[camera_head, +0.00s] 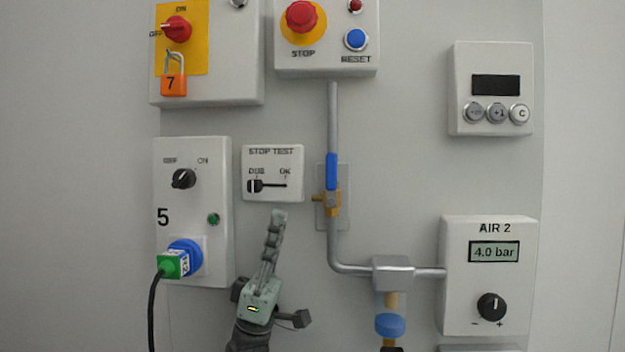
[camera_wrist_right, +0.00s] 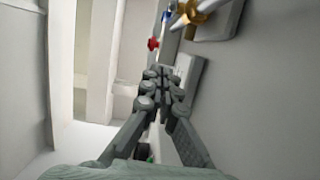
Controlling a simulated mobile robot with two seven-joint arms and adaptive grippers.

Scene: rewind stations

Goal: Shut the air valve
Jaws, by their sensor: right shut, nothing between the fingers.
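The air valve has a blue lever (camera_head: 331,172) on a brass body (camera_head: 333,203), set in the grey vertical pipe. The lever stands upright, in line with the pipe. The brass body also shows at the top of the right wrist view (camera_wrist_right: 194,10), with a bit of blue beside it. My right gripper (camera_head: 279,216) is shut and empty, its fingers pointing up. In the head view it appears left of and a little below the valve, apart from the lever, just under the stop test box. My left gripper is not in view.
The stop test box (camera_head: 273,174) and the switch box with the green plug (camera_head: 172,265) are left of the valve. The red stop button (camera_head: 301,16) is above. The AIR 2 box (camera_head: 489,275) at right reads 4.0 bar.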

